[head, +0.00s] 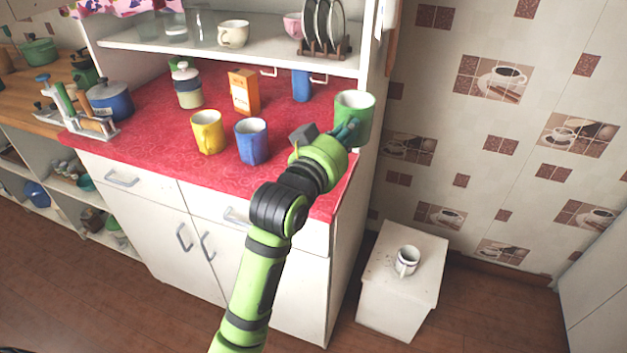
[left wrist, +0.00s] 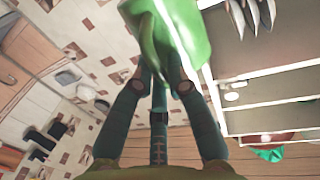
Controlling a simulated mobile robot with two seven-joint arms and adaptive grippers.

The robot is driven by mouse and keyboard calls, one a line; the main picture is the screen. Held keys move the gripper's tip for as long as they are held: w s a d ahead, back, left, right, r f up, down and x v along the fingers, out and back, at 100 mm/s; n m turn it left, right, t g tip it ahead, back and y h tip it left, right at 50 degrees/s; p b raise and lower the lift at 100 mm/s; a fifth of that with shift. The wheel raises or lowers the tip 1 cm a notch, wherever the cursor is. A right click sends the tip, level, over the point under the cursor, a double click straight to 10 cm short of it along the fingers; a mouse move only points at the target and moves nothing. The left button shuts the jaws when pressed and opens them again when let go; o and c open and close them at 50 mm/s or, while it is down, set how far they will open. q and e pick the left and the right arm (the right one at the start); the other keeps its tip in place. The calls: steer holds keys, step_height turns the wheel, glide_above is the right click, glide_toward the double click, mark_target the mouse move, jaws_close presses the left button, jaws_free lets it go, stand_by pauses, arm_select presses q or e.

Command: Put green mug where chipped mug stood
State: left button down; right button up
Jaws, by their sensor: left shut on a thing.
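The green mug (head: 358,104) is in my left gripper (head: 347,131), near the right end of the red counter. It looks roughly upright, and I cannot tell its exact height above the counter. In the left wrist view the green mug (left wrist: 196,32) fills the top middle, with the fingers of my left gripper (left wrist: 160,78) closed at its near side. A white mug with a dark rim (head: 407,261) stands on the low white stool (head: 387,300); I cannot make out a chip on it. My right gripper is out of view.
A yellow mug (head: 207,134) and a blue mug (head: 252,143) stand on the red counter (head: 150,140). Behind them are an orange box (head: 243,92) and a jar (head: 187,88). A cream cup (head: 233,34) and a plate rack (head: 324,46) are on the shelf above.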

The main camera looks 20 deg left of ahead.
arm_select(q)
steer(key=shift+a+f, duration=0.1)
steer(key=shift+f, duration=0.35)
steer(key=a+f, duration=0.3)
steer(key=w+a+f+p, duration=0.1)
steer(key=a+f, duration=0.3)
steer(key=w+a+f, duration=0.1)
steer(key=a+f, duration=0.2)
steer(key=a, duration=0.1)
steer(key=shift+f, duration=0.2)
steer(key=shift+f, duration=0.2)
steer(key=c, duration=1.2)
jaws_free()
steer(key=shift+f, duration=0.1)
steer(key=shift+s, duration=0.1)
